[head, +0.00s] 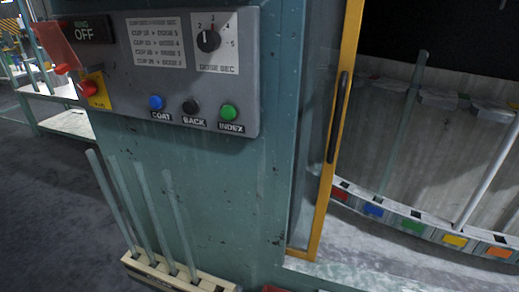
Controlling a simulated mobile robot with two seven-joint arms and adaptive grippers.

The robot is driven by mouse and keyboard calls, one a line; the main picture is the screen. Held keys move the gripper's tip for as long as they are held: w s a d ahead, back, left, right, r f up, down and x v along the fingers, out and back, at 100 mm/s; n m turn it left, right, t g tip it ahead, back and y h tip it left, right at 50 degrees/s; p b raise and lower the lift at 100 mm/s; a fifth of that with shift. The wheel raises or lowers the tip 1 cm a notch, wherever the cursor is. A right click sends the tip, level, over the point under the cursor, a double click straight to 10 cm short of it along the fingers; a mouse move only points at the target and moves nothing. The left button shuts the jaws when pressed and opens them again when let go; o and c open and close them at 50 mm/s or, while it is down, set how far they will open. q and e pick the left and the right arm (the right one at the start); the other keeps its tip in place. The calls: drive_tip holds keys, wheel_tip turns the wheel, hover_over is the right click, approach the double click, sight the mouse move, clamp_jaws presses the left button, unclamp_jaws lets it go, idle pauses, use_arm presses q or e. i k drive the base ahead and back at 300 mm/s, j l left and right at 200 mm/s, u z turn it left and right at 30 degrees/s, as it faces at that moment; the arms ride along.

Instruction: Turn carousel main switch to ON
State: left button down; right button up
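The grey control panel (185,100) is mounted on a teal cabinet post (225,190) at the upper left of the head view. On its left edge, a red switch handle (87,88) sits on a yellow plate (98,102); the small label there is too small to read, so I cannot confirm it is the main switch. A dark display (85,31) above it reads OFF, with a word like RING over it. Neither of my grippers is in view.
A dose dial (208,40) and blue (156,102), black (190,106) and green (228,111) buttons share the panel. Glass rods stand in a rack (170,276) below. A yellow-framed door (335,130) stands right of the post. A red part (53,45) is left of the panel.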

sight(86, 89)
drive_tip(key=z, duration=0.6)
drive_tip(key=j+z, duration=0.1)
drive_tip(key=z, duration=0.45)
drive_tip(key=k+z, duration=0.1)
drive_tip(key=z, duration=1.65)
drive_tip(key=k+l+z, duration=0.1)
drive_tip(key=z, duration=1.1)
drive_tip(key=l+z, duration=0.1)
drive_tip(key=z, duration=0.45)
drive_tip(key=k+l+z, duration=0.1)
drive_tip(key=z, duration=0.3)
drive_tip(key=l+z, duration=0.2)
drive_tip(key=z, duration=0.2)
drive_tip(key=l+z, duration=0.25)
drive_tip(key=z, duration=0.15)
drive_tip(key=k+l+z, duration=0.15)
drive_tip(key=l+z, duration=0.2)
drive_tip(key=l, duration=0.55)
drive_tip(key=l+z, duration=0.35)
drive_tip(key=l, duration=0.6)
drive_tip(key=i+l+z, duration=0.1)
drive_tip(key=l+z, duration=0.25)
drive_tip(key=l, duration=0.6)
